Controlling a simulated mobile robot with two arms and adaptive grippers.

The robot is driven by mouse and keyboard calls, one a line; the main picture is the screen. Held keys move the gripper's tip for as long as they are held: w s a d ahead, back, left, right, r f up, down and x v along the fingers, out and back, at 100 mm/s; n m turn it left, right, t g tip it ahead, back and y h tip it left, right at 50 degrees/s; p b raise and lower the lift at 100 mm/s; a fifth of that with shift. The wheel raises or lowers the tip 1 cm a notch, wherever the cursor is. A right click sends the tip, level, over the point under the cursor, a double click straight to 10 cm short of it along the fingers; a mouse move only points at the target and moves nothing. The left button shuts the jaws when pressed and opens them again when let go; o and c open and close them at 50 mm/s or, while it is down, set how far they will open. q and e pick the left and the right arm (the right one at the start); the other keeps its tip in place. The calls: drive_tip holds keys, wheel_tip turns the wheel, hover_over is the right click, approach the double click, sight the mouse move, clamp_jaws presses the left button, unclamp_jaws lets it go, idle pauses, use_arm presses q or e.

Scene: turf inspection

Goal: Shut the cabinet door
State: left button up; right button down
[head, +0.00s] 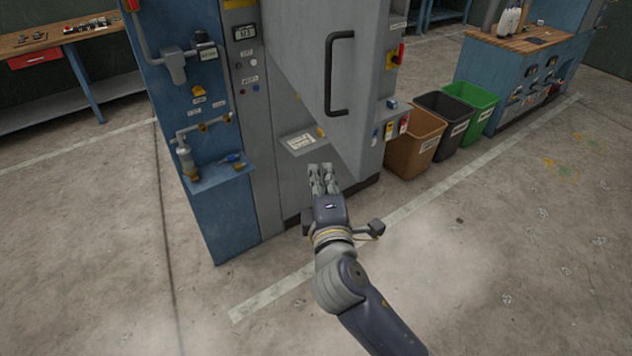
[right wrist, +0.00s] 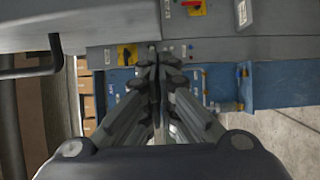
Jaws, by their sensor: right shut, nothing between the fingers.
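The grey cabinet door (head: 305,60) carries a black bar handle (head: 331,75). The door's lower edge slants across the cabinet front, and it appears to stand open; I cannot tell how far. The tall cabinet (head: 262,185) has grey and blue panels. My right gripper (head: 323,168) is shut and empty, below the handle and near the door's lower corner. I cannot tell if it touches the door. In the right wrist view, its fingers (right wrist: 155,65) are together, with a dark handle (right wrist: 30,60) at the left. My left gripper is not in view.
A brown bin (head: 414,150), a black bin (head: 445,115) and a green bin (head: 477,98) stand right of the cabinet. A blue shelf with a fitting (head: 215,175) juts out at the left. A workbench (head: 520,40) is at the back right. The front floor is clear.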

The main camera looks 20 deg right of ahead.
drive_tip(key=shift+d+p, duration=0.3)
drive_tip(key=shift+d, duration=0.95)
